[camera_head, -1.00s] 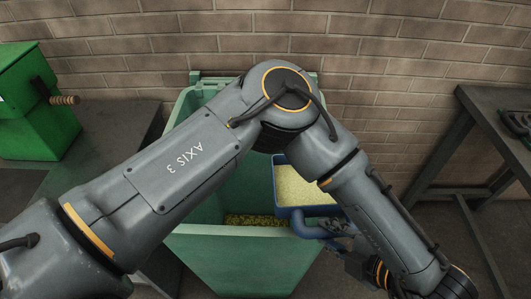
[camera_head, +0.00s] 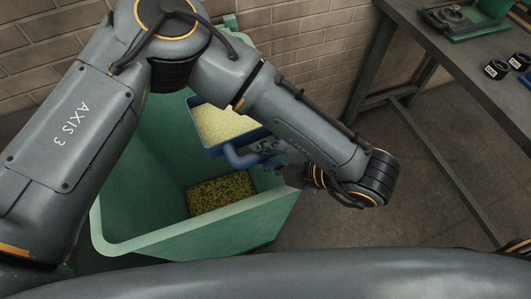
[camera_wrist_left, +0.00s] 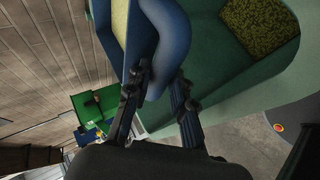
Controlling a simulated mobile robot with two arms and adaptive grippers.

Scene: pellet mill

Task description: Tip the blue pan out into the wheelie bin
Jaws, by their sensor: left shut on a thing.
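The blue pan (camera_head: 212,150) is full of pale yellow granules and hangs over the open mouth of the green wheelie bin (camera_head: 190,240). Its granules still lie inside it; I cannot tell its exact tilt. My left gripper (camera_head: 268,157) is shut on the pan's thick blue handle, near the bin's right rim. The left wrist view shows the fingers (camera_wrist_left: 160,88) on either side of the handle (camera_wrist_left: 170,45), with part of the pan above. Darker greenish granules (camera_head: 222,193) lie deep in the bin. My right gripper is not in view.
A dark metal table (camera_head: 450,75) stands at the right with black and green items on it. A brick wall (camera_head: 310,40) is behind the bin. Bare floor (camera_head: 370,225) lies between bin and table. My own grey arm link crosses the bottom.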

